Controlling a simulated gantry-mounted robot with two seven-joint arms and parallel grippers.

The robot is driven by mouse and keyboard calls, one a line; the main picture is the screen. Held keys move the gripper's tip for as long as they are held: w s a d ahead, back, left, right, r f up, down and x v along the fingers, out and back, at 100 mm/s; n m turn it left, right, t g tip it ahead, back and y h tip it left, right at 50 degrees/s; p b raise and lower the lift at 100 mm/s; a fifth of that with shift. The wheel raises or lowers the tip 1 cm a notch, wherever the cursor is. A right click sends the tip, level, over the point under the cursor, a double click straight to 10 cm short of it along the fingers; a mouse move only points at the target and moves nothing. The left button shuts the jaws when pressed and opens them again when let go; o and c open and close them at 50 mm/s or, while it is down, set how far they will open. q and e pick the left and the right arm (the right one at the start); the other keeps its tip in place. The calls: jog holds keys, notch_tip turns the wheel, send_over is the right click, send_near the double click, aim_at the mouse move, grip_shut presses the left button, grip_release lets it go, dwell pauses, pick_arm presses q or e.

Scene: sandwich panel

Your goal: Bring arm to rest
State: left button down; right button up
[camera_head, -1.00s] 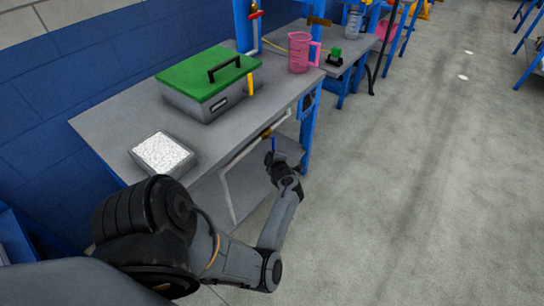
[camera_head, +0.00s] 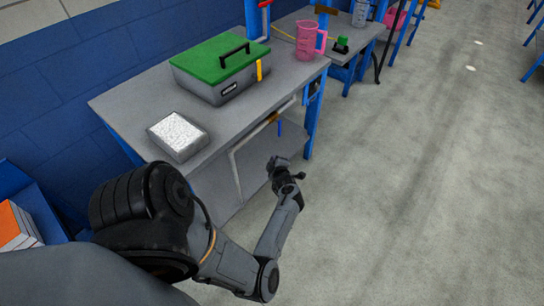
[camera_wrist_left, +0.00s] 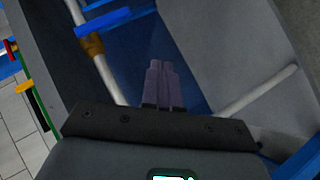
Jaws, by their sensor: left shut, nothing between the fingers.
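My left arm comes in from the lower left in the head view. Its gripper (camera_head: 292,170) is out in front of the workbench's front edge, below the level of the top and apart from it. In the left wrist view the two fingers of the left gripper (camera_wrist_left: 160,85) lie together, with nothing between them. Beyond them are pipes and blue parts of the bench. My right gripper is not in either view.
The grey workbench (camera_head: 130,104) carries a white-topped block (camera_head: 178,134), a green-lidded grey box (camera_head: 215,62) and a pink jug (camera_head: 308,42). A pale pipe (camera_head: 238,178) runs under its front. Open floor (camera_head: 420,190) lies to the right.

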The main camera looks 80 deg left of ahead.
pick_arm(q)
jog(key=shift+d, duration=0.35)
jog(key=shift+a, duration=0.1)
